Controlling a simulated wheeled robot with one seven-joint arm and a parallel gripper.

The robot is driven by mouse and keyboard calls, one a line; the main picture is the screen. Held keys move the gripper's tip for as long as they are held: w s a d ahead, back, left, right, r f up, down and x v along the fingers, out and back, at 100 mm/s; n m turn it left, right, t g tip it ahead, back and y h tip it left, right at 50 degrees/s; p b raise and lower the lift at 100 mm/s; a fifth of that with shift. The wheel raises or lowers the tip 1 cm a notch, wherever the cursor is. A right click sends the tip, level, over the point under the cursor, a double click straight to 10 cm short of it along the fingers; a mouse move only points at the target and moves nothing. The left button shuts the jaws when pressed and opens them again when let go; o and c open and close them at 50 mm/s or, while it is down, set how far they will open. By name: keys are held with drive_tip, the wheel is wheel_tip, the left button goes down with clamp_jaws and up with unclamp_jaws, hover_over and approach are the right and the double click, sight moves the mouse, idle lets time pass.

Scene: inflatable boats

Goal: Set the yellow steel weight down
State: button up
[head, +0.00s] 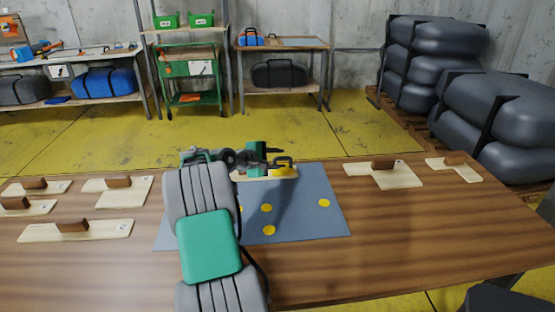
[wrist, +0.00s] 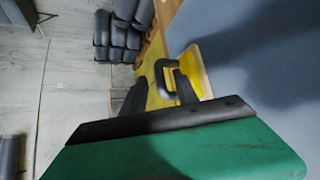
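The yellow steel weight (head: 281,171) stands near the far edge of the blue-grey mat, on a pale wooden board (head: 250,178). Its dark loop handle (head: 284,158) points up. In the wrist view the yellow weight (wrist: 190,82) and its dark handle (wrist: 161,78) are just beyond my fingers. My gripper (head: 272,155) is at the handle. One dark finger lies above the handle bar with a small gap, so the gripper looks open. The other finger is partly hidden, and contact with the handle is hard to judge.
The blue-grey mat (head: 310,222) carries several yellow discs (head: 324,203). Pale boards with brown grips lie at the left (head: 76,229) and right (head: 384,175) of the wooden table (head: 420,235). Grey inflatables (head: 495,115) are stacked beyond. My arm hides part of the mat.

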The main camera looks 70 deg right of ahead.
drive_tip(key=v, duration=1.2)
drive_tip(key=shift+p, duration=0.3)
